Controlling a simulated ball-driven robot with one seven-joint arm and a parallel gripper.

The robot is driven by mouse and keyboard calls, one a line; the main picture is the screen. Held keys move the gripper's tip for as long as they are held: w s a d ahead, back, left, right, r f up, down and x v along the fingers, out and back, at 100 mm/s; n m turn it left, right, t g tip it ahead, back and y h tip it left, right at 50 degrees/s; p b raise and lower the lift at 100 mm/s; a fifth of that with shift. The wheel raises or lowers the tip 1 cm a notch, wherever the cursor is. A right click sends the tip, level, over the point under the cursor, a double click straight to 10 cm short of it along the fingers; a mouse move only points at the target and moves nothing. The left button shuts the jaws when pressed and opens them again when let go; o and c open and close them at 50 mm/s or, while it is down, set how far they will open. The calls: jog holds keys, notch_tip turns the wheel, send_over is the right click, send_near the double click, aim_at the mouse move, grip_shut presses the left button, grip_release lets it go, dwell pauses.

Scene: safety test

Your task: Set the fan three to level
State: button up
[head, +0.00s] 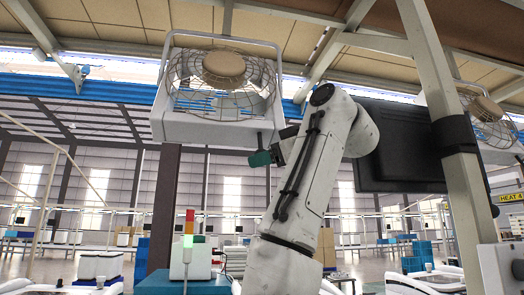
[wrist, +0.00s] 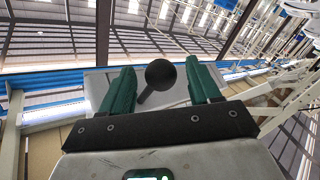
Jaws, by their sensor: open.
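A white-framed fan (head: 180,126) with a wire cage and tan hub hangs high at centre-left in the head view. I cannot read a number on it. In the wrist view, a dark round knob (wrist: 161,73) with a short stem pointing down-left stands against a pale grey panel (wrist: 101,86). My gripper (head: 262,158) is just under the fan's lower right corner. In the wrist view its green fingers (wrist: 160,84) are open, one on each side of the knob, with a gap on both sides. The fan's level setting is not legible.
A second caged fan (head: 487,120) is at the right edge. A dark screen (head: 400,150) and a pale slanted post (head: 440,100) stand right of my arm. A signal light (head: 189,228) stands below the fan. The air left of the fan is mostly clear.

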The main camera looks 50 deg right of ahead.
jog(key=shift+w, duration=1)
grip_shut()
